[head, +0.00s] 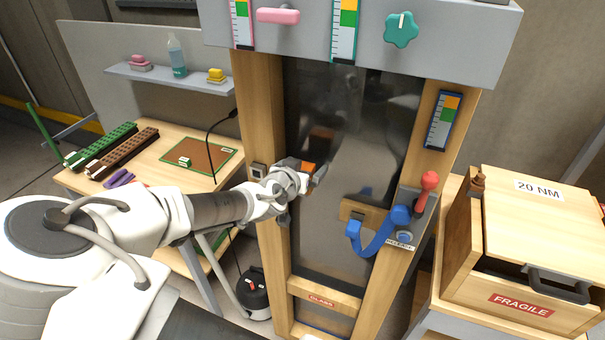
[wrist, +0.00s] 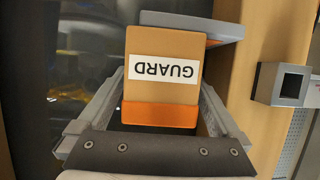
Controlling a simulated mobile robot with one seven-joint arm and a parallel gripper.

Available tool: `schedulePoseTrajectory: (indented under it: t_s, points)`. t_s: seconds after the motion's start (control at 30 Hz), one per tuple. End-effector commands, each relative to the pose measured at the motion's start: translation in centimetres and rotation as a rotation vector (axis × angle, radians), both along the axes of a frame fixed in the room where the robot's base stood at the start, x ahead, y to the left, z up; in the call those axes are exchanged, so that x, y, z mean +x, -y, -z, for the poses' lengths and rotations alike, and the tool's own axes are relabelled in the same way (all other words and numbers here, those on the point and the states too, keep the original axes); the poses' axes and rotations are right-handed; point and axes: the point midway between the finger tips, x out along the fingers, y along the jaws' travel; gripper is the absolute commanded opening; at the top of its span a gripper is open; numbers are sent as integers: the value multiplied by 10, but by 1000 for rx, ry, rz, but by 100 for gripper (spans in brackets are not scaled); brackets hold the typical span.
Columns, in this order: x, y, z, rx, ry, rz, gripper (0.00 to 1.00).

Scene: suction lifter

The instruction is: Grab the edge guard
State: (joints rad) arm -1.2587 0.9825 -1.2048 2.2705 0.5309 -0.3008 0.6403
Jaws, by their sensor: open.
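The edge guard (wrist: 163,100) is a tan block with an upside-down "GUARD" label and an orange band at its near end. In the wrist view it lies between the two grey fingers of my gripper (wrist: 162,82). The fingers are open, one along each side of it, with small gaps visible. A grey bar with an orange underside (wrist: 195,24) shows at its far end. In the head view my gripper (head: 308,180) is in front of the dark glass panel (head: 345,130), near the left wooden post. An orange patch of the guard (head: 308,167) shows there; the rest is mostly hidden.
A wooden post with a small grey socket (wrist: 290,85) is close to the right of my gripper in the wrist view. A blue strap (head: 375,240) and red-knobbed lever (head: 428,182) are at right. A "FRAGILE" crate (head: 550,230) stands farther right, a workbench (head: 150,165) left.

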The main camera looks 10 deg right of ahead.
Motion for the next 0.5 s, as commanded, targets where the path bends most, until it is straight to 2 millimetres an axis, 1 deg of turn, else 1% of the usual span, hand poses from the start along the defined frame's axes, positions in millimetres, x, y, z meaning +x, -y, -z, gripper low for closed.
schedulePoseTrajectory:
  t_s: [0.2, 0.27, 0.3, 0.47, 0.5]
  points:
    - [0, 0, 0, 0, 0, 0, 100]
    - [0, 0, 0, 0, 0, 0, 91]
    - [0, 0, 0, 0, 0, 0, 84]
    - [0, 0, 0, 0, 0, 0, 55]
    - [0, 0, 0, 0, 0, 0, 48]
